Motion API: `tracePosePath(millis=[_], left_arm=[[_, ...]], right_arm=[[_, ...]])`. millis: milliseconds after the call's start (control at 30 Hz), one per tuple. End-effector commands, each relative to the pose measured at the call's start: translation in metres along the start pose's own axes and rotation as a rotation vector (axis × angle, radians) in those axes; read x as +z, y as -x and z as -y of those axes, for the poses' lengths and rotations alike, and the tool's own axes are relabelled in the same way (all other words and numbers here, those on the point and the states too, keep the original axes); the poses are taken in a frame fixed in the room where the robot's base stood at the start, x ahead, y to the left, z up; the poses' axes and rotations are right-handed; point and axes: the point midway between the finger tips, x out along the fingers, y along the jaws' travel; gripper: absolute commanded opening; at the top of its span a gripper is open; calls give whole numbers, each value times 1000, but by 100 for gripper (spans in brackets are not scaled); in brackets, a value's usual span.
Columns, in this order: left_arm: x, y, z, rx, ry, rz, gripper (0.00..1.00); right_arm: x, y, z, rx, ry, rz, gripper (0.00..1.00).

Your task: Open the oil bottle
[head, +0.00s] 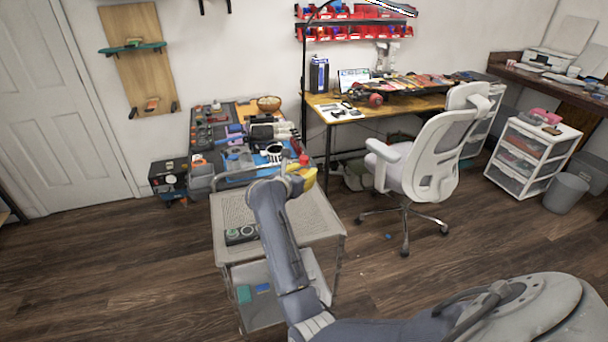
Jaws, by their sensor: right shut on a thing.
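A yellow bottle (308,181) with a small red top (304,159), which looks like the oil bottle, is at the far right edge of the grey cart. My right gripper (294,177) is at its left side and shut on it. The gripper and forearm hide part of the bottle, and the fingertips are too small to make out clearly. I cannot tell whether the bottle rests on the cart or is held above it. My left gripper is not in view.
The cart's grey top (240,207) is mostly bare, with a dark box with round knobs (241,235) at the front left. A cluttered tool bench (197,184) stands behind it. A white office chair (430,165) stands to the right.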

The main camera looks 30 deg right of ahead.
Motion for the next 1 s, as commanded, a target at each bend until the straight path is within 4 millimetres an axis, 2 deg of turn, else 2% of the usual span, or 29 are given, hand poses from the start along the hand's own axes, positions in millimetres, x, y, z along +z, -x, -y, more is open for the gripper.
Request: tracePosePath(millis=[33, 200, 600, 667, 767, 900, 1000], left_arm=[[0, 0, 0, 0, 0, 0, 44], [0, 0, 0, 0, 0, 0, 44], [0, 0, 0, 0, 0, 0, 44], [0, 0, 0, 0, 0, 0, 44], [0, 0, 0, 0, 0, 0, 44], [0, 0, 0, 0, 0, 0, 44], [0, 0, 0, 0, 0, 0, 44]], right_arm=[[0, 0, 0, 0, 0, 1, 19], [0, 0, 0, 0, 0, 1, 0], [-5, 2, -2, 14, 5, 2, 0], [1, 11, -9, 41, 10, 4, 0], [22, 29, -20, 105, 27, 10, 0], [51, 65, -31, 244, 72, 12, 0], [62, 99, -38, 367, 114, 12, 0]])
